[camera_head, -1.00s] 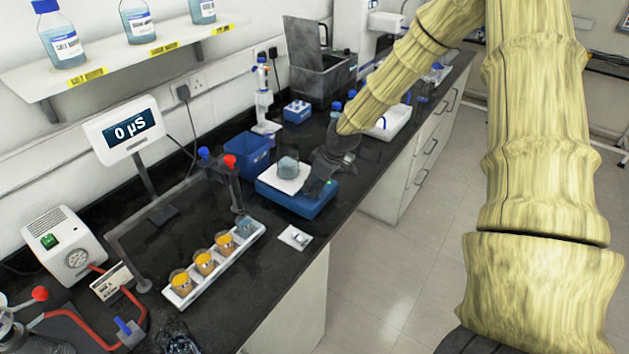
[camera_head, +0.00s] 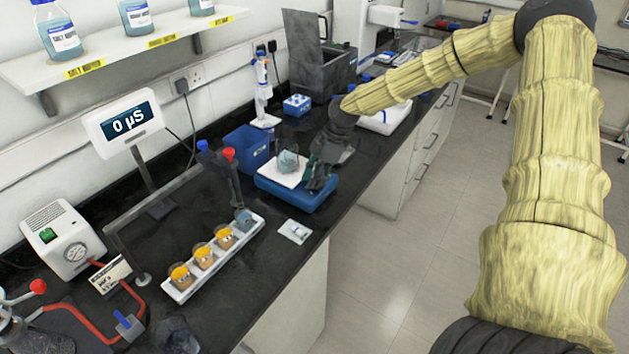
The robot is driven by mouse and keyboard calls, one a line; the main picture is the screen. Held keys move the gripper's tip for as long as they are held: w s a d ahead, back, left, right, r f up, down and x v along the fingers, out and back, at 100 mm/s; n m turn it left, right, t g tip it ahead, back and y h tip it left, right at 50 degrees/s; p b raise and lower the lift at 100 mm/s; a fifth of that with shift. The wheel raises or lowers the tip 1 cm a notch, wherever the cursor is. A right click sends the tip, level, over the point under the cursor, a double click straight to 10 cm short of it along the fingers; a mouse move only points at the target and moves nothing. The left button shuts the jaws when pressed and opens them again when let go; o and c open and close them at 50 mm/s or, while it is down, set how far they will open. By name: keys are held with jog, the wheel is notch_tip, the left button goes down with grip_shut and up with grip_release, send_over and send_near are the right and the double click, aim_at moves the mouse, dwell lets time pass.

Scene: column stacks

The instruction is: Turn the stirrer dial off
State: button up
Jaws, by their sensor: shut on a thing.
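The stirrer (camera_head: 290,190) is a blue box with a white top plate on the black bench. A small beaker with pale grey-blue contents (camera_head: 288,162) stands on its plate. My gripper (camera_head: 314,186) points down at the stirrer's right front part, with its dark fingers against or just over that edge. The fingers are shut. The dial is hidden behind the fingers, so I cannot see its setting.
A white rack (camera_head: 214,257) with several small beakers stands to the left. A small white card or pad (camera_head: 294,230) lies in front of the stirrer. A blue bin (camera_head: 247,147) is behind it. A display (camera_head: 124,123) reads 0 µS. The bench's front edge is close.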

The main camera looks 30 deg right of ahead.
jog(key=n+g+b, duration=0.1)
jog(key=n, duration=0.1)
jog(key=shift+w+f+n, duration=0.1)
jog(key=shift+f+n, duration=0.05)
jog(key=shift+n, duration=0.25)
jog(key=shift+n+g+b, duration=0.8)
jog(key=shift+n+b, duration=0.25)
jog(key=shift+n, duration=1.05)
jog(key=o, duration=0.7)
jog(key=shift+o, duration=0.2)
jog(key=v, duration=1.2)
jog(key=shift+w, duration=0.15)
